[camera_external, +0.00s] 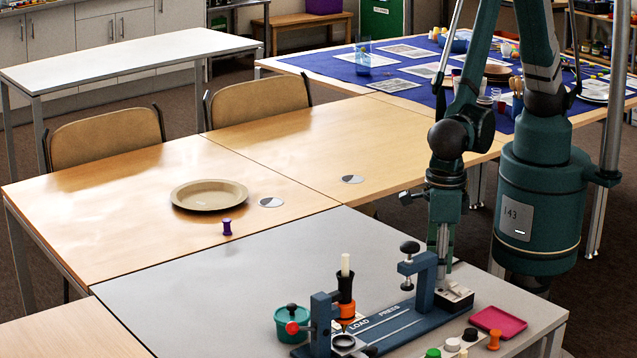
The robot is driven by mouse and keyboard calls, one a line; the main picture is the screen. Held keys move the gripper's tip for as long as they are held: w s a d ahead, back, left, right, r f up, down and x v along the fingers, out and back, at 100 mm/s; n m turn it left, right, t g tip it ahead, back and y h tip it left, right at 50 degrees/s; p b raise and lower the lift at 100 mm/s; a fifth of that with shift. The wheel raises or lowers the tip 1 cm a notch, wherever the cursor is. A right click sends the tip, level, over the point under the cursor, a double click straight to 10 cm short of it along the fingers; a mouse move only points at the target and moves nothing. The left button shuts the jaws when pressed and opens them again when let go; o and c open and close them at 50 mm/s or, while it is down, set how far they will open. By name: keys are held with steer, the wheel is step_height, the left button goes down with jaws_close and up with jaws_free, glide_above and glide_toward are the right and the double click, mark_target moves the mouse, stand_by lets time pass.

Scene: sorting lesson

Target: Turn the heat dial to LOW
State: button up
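A blue press stand (395,322) with the words LOAD and PRESS on its base lies on the grey table. At its right end is a small dark box with a pale top panel (453,291), which carries small dark details. This may be the heat dial's panel; the dial, its setting and a LOW mark are too small to make out. My gripper (442,262) points down just above or behind this box, beside the blue upright with a black knob (410,248). Its fingertips are partly hidden, and I cannot tell whether they touch anything.
A black and orange holder (346,300) with a pale stick stands at the stand's left, near a teal pot (292,322). A pink tray (498,321) and several coloured pegs lie at the front right. A plate (209,195) and purple spool (227,227) rest on the wooden table.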

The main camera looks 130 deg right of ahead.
steer(key=m+p, duration=0.1)
steer(key=m, duration=0.3)
steer(key=shift+r+p, duration=0.1)
steer(key=shift+p, duration=0.2)
steer(key=shift+m, duration=0.4)
step_height(320, 180, up, 8)
steer(key=shift+s+d+r+p, duration=0.1)
steer(key=shift+d+p, duration=0.05)
steer(key=shift+p, duration=0.45)
steer(key=s+d+r+m+t+b, duration=0.1)
steer(key=s+d+r+m+t, duration=0.1)
steer(key=s+d+r+m, duration=0.3)
steer(key=s+d+r+m+t+b, duration=0.1)
steer(key=s+d+r+m, duration=0.5)
steer(key=r, duration=0.6)
steer(key=shift+s+d+m+t+y, duration=0.2)
steer(key=shift+d+m+t+y, duration=0.1)
steer(key=shift+d+m+t, duration=0.15)
stand_by(0.5)
steer(key=shift+s+r, duration=0.1)
stand_by(0.6)
steer(key=s+d+r+m+t, duration=0.3)
steer(key=s+d+m, duration=0.4)
steer(key=s+m, duration=0.3)
steer(key=shift+s+r, duration=0.7)
steer(key=shift+s, duration=0.9)
